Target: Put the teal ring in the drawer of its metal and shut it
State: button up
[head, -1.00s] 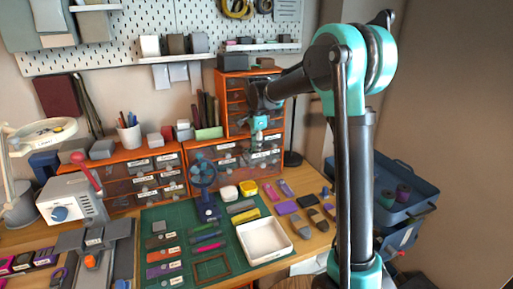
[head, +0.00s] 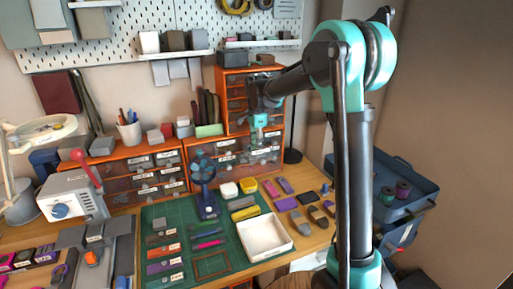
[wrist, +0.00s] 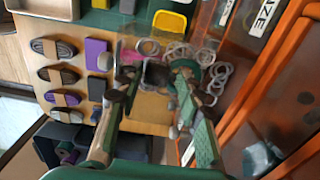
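In the wrist view my gripper (wrist: 153,82) points down with its two fingers spread apart. A clear drawer (wrist: 229,16) with a partly visible label ending in "NZE" is beside the fingers, on the right. Several pale metal rings (wrist: 217,76) lie around the right fingertip. A teal-green curved piece (wrist: 184,64), which looks like the teal ring, is at the right fingertip; I cannot tell whether the finger touches it. In the head view my gripper (head: 259,132) is small, in front of the orange drawer cabinet (head: 222,141).
Orange-framed drawers (wrist: 262,92) stand close on the right in the wrist view. A blue bin (head: 404,180) is at the right. The green mat (head: 222,232) has bare patches.

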jog(key=shift+o, duration=1.4)
